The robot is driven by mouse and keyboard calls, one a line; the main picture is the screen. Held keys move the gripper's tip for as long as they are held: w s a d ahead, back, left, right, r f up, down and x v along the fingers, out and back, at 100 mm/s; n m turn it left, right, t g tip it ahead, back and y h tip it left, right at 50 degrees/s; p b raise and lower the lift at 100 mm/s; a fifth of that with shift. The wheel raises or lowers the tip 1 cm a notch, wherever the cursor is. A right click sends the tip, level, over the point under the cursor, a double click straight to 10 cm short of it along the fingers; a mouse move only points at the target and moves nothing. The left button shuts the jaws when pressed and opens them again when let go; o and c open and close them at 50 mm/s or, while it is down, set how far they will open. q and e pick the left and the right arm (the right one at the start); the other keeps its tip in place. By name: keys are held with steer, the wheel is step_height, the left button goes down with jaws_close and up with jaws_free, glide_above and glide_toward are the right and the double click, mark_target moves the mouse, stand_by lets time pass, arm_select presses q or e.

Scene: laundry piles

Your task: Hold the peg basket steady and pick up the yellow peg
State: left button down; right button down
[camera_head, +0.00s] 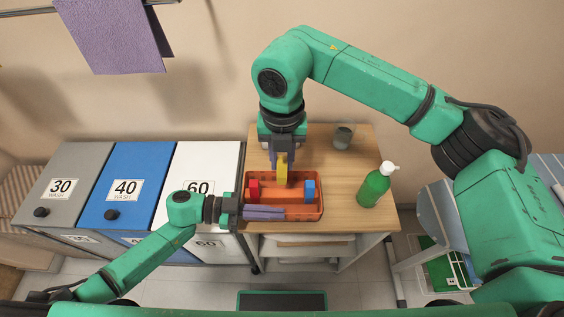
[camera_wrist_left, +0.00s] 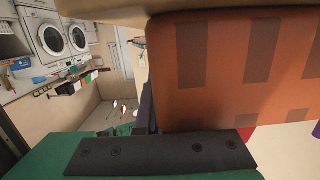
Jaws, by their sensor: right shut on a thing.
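The orange peg basket (camera_head: 318,207) sits on the wooden table. The yellow peg (camera_head: 282,170) stands upright between the fingers of my right gripper (camera_head: 282,158), which is shut on it over the back part of the basket. A red peg (camera_head: 254,188) and a blue peg (camera_head: 309,188) are in the basket. The basket's slotted orange wall (camera_wrist_left: 215,65) fills much of the left wrist view, close to the gripper.
A green bottle with a white pump (camera_head: 375,186) stands right of the basket. A grey cup (camera_head: 343,136) is at the table's back. Grey, blue and white bins (camera_head: 205,160) stand left of the table. A purple towel (camera_head: 112,36) hangs at upper left.

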arm_select(q)
steer(key=c, duration=1)
jaws_free()
steer(key=a+r, duration=0.1)
steer(key=a, duration=1.1)
steer(key=shift+r, duration=0.4)
